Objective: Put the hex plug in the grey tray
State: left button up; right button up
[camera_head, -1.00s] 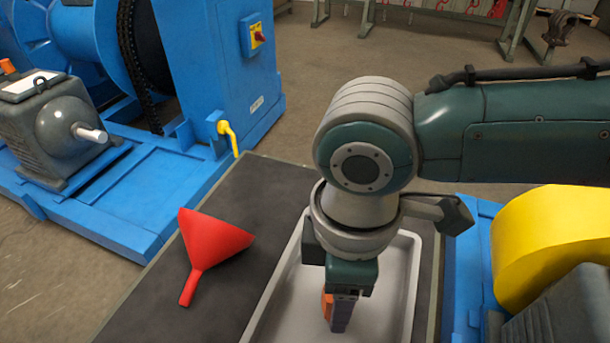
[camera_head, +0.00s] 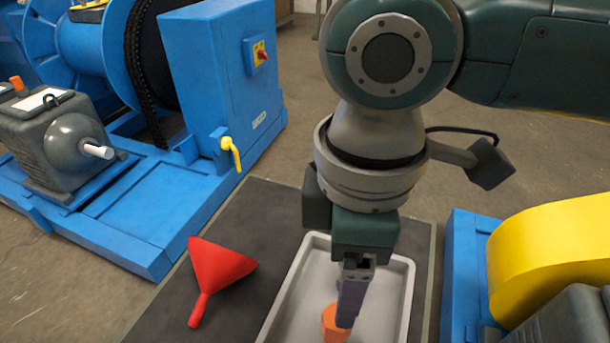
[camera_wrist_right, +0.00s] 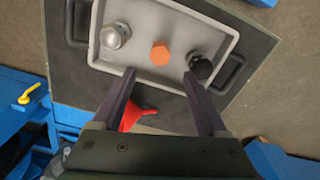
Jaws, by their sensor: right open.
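The orange hex plug (camera_head: 335,328) lies in the grey tray (camera_head: 296,290), just below my right gripper (camera_head: 348,318) in the head view. In the right wrist view the plug (camera_wrist_right: 159,53) stands on the tray floor between a silver part and a black part. There my right gripper (camera_wrist_right: 159,74) is open, its fingers apart with nothing between them, and the plug lies beyond the fingertips. In the head view the fingers partly cover the plug. My left gripper is in neither view.
A silver rounded part (camera_wrist_right: 115,36) and a black knob (camera_wrist_right: 201,67) are in the tray. A red funnel (camera_head: 218,270) lies left of the tray on the dark tabletop (camera_head: 262,218). Blue machinery (camera_head: 225,90) stands behind left, and a yellow guard (camera_head: 555,255) at right.

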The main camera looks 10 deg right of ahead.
jog(key=s+a+r+m+t+y, duration=0.1)
jog(key=s+a+r+m+y, duration=0.2)
jog(key=s+a, duration=0.4)
jog(key=s+d+f+m+t+h, duration=0.1)
jog(key=d+m, duration=0.3)
jog(key=d, duration=0.4)
jog(key=s+d+f+m+t+h, duration=0.1)
jog(key=s+d+m, duration=0.3)
jog(key=d, duration=0.4)
jog(key=shift+d+m+t+h, duration=0.2)
jog(key=shift+m+t+h, duration=0.15)
jog(key=shift+m, duration=0.25)
jog(key=shift+s, duration=0.15)
